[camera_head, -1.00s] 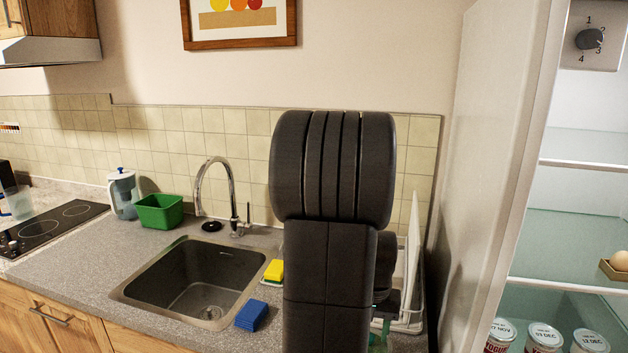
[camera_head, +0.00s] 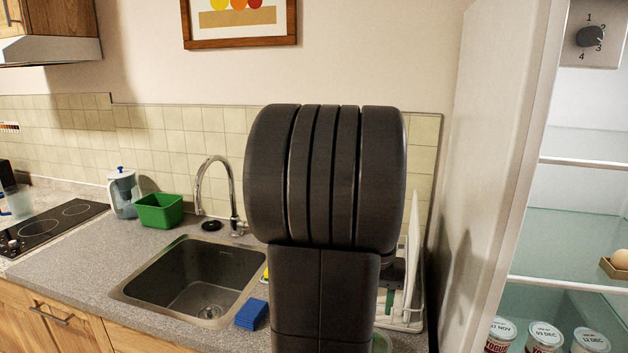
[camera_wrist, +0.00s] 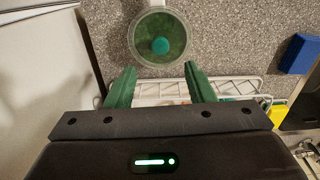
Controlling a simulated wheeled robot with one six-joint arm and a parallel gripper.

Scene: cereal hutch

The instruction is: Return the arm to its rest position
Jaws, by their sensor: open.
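My gripper (camera_wrist: 159,68) shows in the wrist view with its two green fingers spread apart. Nothing is between the fingers.
A white dish rack (camera_wrist: 236,87) is close to the fingers. The sink (camera_head: 165,292), tap (camera_head: 233,195), green tub (camera_head: 160,211) and blue sponge (camera_head: 251,314) are left of my arm. The open fridge (camera_head: 575,235) is on the right, its white door (camera_head: 490,170) beside the rack.

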